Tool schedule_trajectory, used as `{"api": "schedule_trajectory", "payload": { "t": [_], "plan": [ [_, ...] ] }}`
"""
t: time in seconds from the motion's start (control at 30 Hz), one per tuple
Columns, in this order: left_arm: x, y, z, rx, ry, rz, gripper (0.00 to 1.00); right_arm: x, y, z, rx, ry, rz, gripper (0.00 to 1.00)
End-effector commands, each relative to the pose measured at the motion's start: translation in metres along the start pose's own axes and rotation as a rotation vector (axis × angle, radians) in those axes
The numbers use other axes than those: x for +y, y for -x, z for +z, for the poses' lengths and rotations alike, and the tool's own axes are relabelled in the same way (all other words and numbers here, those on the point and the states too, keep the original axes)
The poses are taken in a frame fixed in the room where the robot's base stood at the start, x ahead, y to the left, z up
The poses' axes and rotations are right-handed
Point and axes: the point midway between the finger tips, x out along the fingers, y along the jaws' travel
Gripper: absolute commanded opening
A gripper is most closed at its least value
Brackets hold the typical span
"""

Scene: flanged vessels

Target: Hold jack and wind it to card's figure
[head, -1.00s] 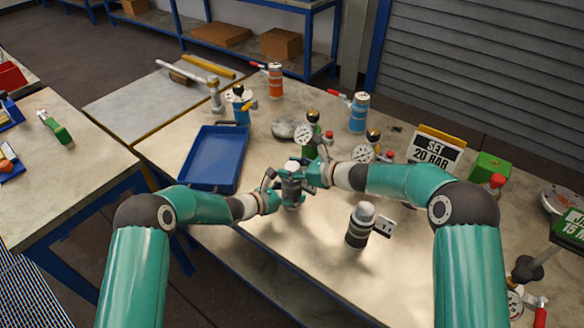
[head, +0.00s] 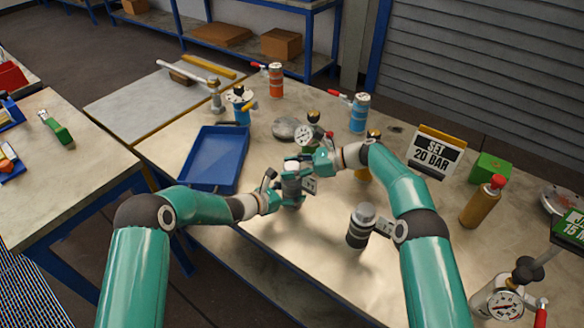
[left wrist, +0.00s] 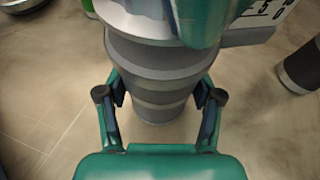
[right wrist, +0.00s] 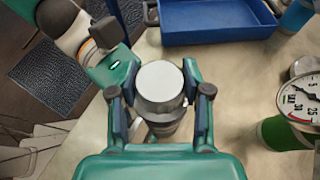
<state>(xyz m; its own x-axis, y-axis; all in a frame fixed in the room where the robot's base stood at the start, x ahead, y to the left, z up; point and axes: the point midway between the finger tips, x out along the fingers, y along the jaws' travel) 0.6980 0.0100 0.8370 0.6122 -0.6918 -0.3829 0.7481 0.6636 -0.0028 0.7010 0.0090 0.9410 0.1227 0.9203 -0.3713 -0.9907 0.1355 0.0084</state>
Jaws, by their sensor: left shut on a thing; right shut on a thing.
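A grey banded jack (head: 291,186) with a pale round top stands upright near the middle of the bench. My left gripper (head: 280,197) is shut on its body; in the left wrist view the fingers (left wrist: 160,98) are on both sides of the grey body (left wrist: 158,75). My right gripper (head: 305,166) is shut on its top; in the right wrist view the fingers (right wrist: 160,97) flank the pale cap (right wrist: 159,85). The card (head: 433,154) reads SET 20 BAR.
A blue tray (head: 214,159) lies to the left. Gauges, coloured bottles and a green box (head: 491,168) stand around the back and right.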

Motion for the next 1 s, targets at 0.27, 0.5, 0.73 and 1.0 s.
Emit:
{"api": "schedule_trajectory", "payload": {
  "t": [0.27, 0.5, 0.73, 1.0],
  "plan": [
    [-0.0061, -0.0014, -0.0009, 0.001, -0.011, -0.014, 0.00, -0.0012, 0.0021, -0.0020, 0.009, 0.018, 0.024, 0.14],
    [-0.0058, -0.0014, -0.0010, 0.002, -0.011, -0.013, 0.00, -0.0006, 0.0022, -0.0030, 0.012, 0.018, 0.030, 0.13],
    [-0.0054, -0.0013, -0.0012, 0.002, -0.010, -0.012, 0.00, -0.0004, 0.0021, -0.0036, 0.013, 0.018, 0.030, 0.53],
    [-0.0037, -0.0010, -0.0013, 0.002, -0.005, -0.008, 0.00, 0.0006, 0.0017, -0.0027, 0.011, 0.018, 0.035, 0.75]
  ]
}}
